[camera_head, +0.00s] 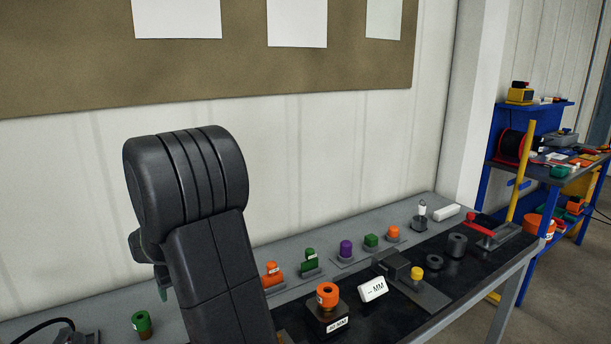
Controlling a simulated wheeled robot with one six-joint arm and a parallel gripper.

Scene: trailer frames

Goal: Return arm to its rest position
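My dark arm stands in the left middle of the head view, bent at a large rounded joint and reaching above the bench. A small dark part with a bit of green shows behind the arm on its left side. My gripper cannot be made out; the arm's own links hide what lies behind them. No held thing is visible.
A grey bench (405,217) with a black mat (398,312) carries an orange ring piece (327,294), a white "MM" block (373,288), a green piece (141,322) and several coloured parts. A blue shelf (536,112) stands right. The wall is behind.

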